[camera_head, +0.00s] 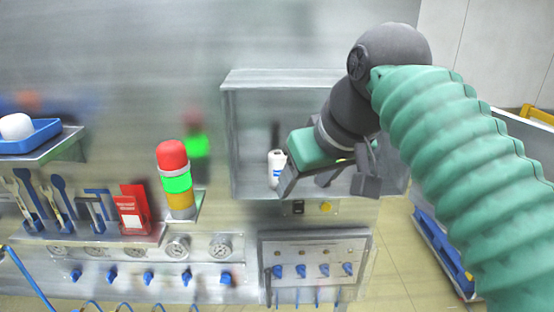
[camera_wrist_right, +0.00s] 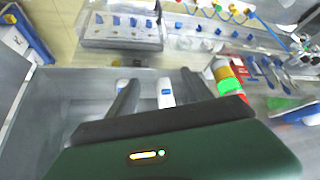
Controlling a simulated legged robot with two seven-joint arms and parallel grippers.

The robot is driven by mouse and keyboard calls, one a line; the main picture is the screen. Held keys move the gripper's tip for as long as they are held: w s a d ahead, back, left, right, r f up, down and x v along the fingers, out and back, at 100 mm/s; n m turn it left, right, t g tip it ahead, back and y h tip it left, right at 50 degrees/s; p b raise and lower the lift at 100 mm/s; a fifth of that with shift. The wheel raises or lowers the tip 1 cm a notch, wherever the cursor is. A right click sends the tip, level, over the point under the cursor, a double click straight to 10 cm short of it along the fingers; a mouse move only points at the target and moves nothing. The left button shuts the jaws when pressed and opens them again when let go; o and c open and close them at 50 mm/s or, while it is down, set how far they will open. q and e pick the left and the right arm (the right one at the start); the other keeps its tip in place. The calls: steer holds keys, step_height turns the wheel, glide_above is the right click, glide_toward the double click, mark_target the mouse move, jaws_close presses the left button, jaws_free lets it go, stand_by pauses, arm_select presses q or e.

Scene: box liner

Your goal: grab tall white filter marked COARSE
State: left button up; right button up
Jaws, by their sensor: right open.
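A white cylinder (camera_head: 277,168) stands in the open metal box (camera_head: 290,76) on the wall, just left of my right gripper in the head view. My right gripper (camera_head: 326,182) is open and empty at the front of this box. In the right wrist view, a white cylinder with a small blue mark (camera_wrist_right: 166,95) shows between the two spread fingers (camera_wrist_right: 158,80). A second white object (camera_wrist_right: 122,86) is partly hidden behind the left finger there. The lettering is too small to read, so I cannot tell which is marked COARSE. My left gripper is not in view.
A red, green and yellow signal tower (camera_head: 174,180) stands left of the box. A tool rack with a red item (camera_head: 132,208) is further left. A panel of blue knobs (camera_head: 312,270) is below the box. The box walls bound the space around my gripper.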

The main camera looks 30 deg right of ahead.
mark_target(281, 153)
steer(key=w+p, duration=0.1)
steer(key=w, duration=0.1)
steer(key=w+p, duration=0.1)
steer(key=w, duration=0.2)
steer(key=w+d+p, duration=0.1)
steer(key=w, duration=0.1)
steer(key=shift+w+r, duration=0.15)
steer(key=shift+w, duration=0.15)
steer(key=w, duration=0.1)
steer(key=w+d+p, duration=0.1)
steer(key=w+d, duration=0.1)
steer(key=shift+w+f+p, duration=0.35)
steer(key=shift+p, duration=0.05)
steer(key=x, duration=0.1)
steer(key=p+x, duration=0.1)
steer(key=x, duration=0.2)
steer(key=shift+s+a+f, duration=0.15)
steer(key=shift+a+f, duration=0.1)
steer(key=shift+a, duration=0.1)
steer(key=shift+w+a+f, duration=0.2)
steer(key=shift+w+f, duration=0.1)
steer(key=shift+w, duration=0.4)
steer(key=shift+c, duration=1.5)
steer(key=shift+s+d+r, duration=0.1)
steer(key=shift+s+d, duration=0.35)
steer(key=c, duration=0.7)
jaws_close()
steer(key=shift+w, duration=0.15)
